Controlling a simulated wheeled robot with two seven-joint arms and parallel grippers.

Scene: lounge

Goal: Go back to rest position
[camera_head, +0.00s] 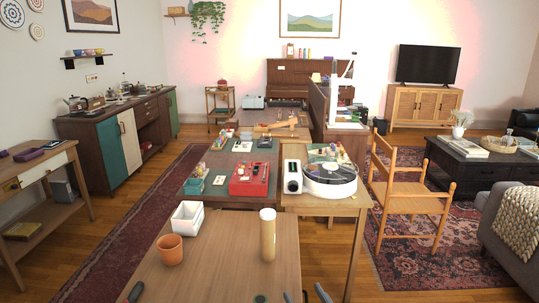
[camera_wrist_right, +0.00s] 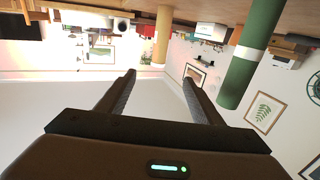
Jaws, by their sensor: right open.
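My right gripper (camera_head: 305,296) shows only by its fingertips at the bottom edge of the head view, at the near end of the wooden table (camera_head: 215,272). In the right wrist view the two fingers of this gripper (camera_wrist_right: 160,85) stand wide apart with nothing between them. That view is upside down, with the table along its top.
A green cylinder (camera_wrist_right: 250,50) shows near the gripper in the wrist view.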

